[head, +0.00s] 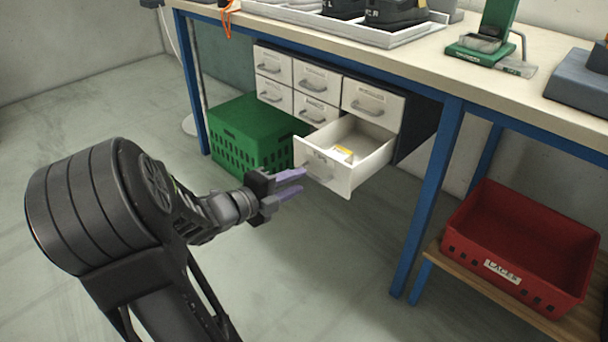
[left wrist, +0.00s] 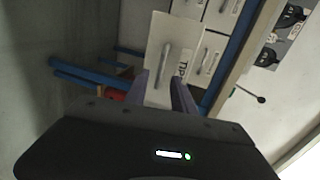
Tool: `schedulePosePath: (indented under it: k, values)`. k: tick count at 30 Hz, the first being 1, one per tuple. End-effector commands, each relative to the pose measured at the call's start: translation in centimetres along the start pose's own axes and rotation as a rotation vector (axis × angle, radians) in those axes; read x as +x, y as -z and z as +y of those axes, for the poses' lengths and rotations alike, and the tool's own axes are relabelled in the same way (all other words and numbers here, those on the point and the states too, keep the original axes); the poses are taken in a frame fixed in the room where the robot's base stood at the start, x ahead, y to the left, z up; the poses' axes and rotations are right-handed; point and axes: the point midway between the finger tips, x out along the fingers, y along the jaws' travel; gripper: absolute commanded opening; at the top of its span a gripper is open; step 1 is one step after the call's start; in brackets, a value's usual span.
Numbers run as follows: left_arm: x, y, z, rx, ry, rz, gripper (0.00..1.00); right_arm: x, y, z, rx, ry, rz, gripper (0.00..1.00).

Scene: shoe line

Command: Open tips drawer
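The tips drawer (head: 341,179) is the bottom right drawer of a white drawer unit under the bench. It is pulled well out, with a small yellow and white item (head: 343,153) visible inside. Its front (left wrist: 157,92) also shows in the left wrist view, with a grey bar handle (left wrist: 165,64) and a label that seems to read TIPS. My left gripper (head: 303,182) is just in front of the drawer front, its two purple fingers apart. In the left wrist view the handle appears ahead of the fingers, not clamped between them. My right gripper is not in view.
Several closed drawers (head: 315,77) sit above and beside the open one. A green crate (head: 245,135) stands on the floor left of it. A blue bench leg (head: 428,200) stands to the right, with a red bin (head: 515,240) on a low shelf beyond. Floor before the drawer is clear.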

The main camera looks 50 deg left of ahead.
Motion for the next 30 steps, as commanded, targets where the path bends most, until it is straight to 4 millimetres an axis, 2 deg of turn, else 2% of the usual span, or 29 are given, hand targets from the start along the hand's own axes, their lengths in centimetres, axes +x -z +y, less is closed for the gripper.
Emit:
schedulePosePath:
  k: [3, 8, 26, 30]
  values:
    - [-2.0, -0.1, -0.2, -0.001, 0.000, -0.003, 0.31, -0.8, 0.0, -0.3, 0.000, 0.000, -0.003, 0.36]
    - [-3.2, 0.1, 0.0, -0.002, 0.000, 0.001, 0.31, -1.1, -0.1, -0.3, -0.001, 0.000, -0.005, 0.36]
    - [-3.3, 0.1, 0.0, -0.002, 0.000, 0.001, 0.31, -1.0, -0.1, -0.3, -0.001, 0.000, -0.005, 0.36]
    - [-3.3, -0.1, 0.2, -0.054, -0.009, -0.005, 0.31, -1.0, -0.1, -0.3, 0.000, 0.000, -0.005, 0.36]
